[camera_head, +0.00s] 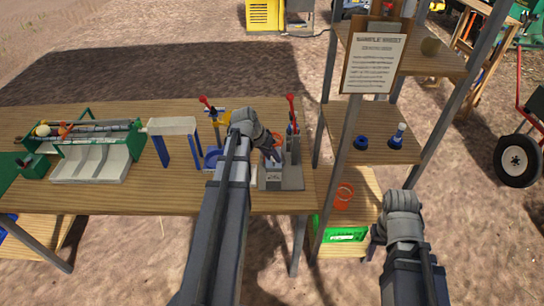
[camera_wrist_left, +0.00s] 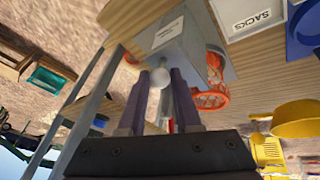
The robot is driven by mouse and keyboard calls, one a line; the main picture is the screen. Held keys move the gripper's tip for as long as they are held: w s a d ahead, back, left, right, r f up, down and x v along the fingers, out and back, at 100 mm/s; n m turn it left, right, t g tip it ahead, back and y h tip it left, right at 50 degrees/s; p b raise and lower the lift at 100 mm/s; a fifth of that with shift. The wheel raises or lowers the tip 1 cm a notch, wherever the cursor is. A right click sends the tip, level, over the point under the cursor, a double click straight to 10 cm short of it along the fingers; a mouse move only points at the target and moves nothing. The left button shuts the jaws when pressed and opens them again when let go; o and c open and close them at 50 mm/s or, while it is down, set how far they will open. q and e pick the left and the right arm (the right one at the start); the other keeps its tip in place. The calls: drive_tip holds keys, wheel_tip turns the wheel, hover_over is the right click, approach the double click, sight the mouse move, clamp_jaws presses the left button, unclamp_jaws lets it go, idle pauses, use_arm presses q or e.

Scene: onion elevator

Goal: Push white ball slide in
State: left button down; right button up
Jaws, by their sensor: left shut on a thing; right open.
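The white ball (camera_wrist_left: 160,77) shows in the left wrist view as a round knob at the front of a grey metal device (camera_wrist_left: 183,45) with a white label. My left gripper (camera_wrist_left: 158,80) is shut on the white ball, with one dark finger on each side of it. In the head view my left gripper (camera_head: 274,154) is low over the same grey device (camera_head: 290,183) at the table's right end, and the ball is hidden there. My right gripper (camera_head: 372,246) is open and empty, off the table at the lower right.
Orange netting (camera_wrist_left: 214,80) is beside the device. A red-handled lever (camera_head: 291,104) stands behind it. A white stand (camera_head: 172,125) and a green-framed sorter (camera_head: 98,150) are further left on the table. A wooden shelf rack (camera_head: 375,150) with a sign stands at right.

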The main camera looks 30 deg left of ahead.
use_arm(q)
drive_tip(key=shift+w, duration=0.1)
drive_tip(key=shift+w+a, duration=0.45)
drive_tip(key=shift+w, duration=0.25)
drive_tip(key=shift+w+a, duration=0.5)
drive_tip(key=shift+w, duration=0.25)
drive_tip(key=shift+w+a, duration=0.45)
drive_tip(key=shift+w, duration=0.25)
drive_tip(key=c, duration=0.5)
unclamp_jaws()
drive_tip(key=shift+r, duration=0.1)
wheel_tip(320, 180, up, 6)
drive_tip(key=p, duration=0.6)
